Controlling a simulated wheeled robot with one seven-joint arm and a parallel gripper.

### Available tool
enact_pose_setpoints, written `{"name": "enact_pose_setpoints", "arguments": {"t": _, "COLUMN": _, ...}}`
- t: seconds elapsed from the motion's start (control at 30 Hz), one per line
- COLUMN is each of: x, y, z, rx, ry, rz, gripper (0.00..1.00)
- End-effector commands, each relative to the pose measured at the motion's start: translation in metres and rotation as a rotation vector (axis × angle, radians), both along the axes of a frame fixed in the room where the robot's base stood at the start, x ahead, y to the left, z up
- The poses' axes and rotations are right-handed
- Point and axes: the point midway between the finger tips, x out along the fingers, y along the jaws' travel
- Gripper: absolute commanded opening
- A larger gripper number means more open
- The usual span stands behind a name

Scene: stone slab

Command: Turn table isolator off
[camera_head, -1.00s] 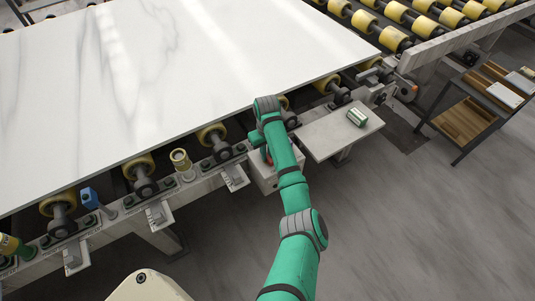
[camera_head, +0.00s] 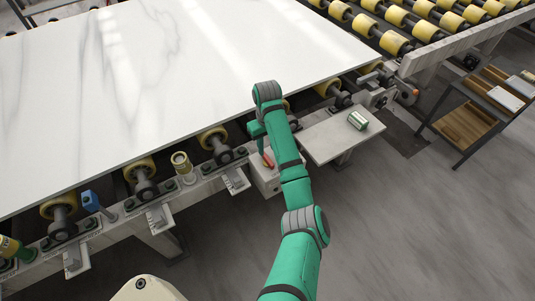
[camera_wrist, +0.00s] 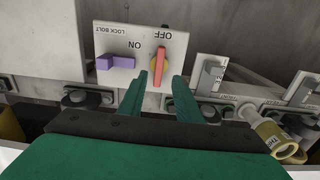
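The isolator is a red handle (camera_wrist: 160,67) on a yellow round base, on a light panel (camera_wrist: 118,42). Its labels ON and OFF read upside down in the wrist view. The handle stands nearly upright there, its upper end beside OFF. My gripper (camera_wrist: 160,80) is open, with one green fingertip on each side of the handle's lower part and small gaps showing. In the head view, the red handle (camera_head: 268,161) shows on a white box (camera_head: 266,183), just below my gripper (camera_head: 261,150), whose fingers are mostly hidden by my arm.
A purple LOCK BOLT handle (camera_wrist: 117,62) is beside the isolator on the same panel. Grey levers (camera_wrist: 213,75) stand to the right in the wrist view. A small side shelf (camera_head: 330,140) is nearby.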

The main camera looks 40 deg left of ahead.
Motion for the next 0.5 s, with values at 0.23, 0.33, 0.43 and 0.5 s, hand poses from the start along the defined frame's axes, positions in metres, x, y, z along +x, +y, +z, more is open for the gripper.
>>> {"name": "enact_pose_setpoints", "arguments": {"t": 0.23, "x": 0.002, "y": -0.002, "z": 0.032, "rx": 0.000, "ry": -0.003, "rz": -0.003, "gripper": 0.31}}
{"name": "enact_pose_setpoints", "arguments": {"t": 0.33, "x": 0.002, "y": -0.002, "z": 0.036, "rx": -0.001, "ry": -0.002, "rz": -0.003, "gripper": 0.31}}
{"name": "enact_pose_setpoints", "arguments": {"t": 0.43, "x": 0.001, "y": -0.002, "z": 0.038, "rx": -0.001, "ry": 0.000, "rz": -0.003, "gripper": 0.31}}
{"name": "enact_pose_setpoints", "arguments": {"t": 0.5, "x": 0.001, "y": -0.002, "z": 0.038, "rx": -0.002, "ry": 0.001, "rz": -0.003, "gripper": 0.31}}
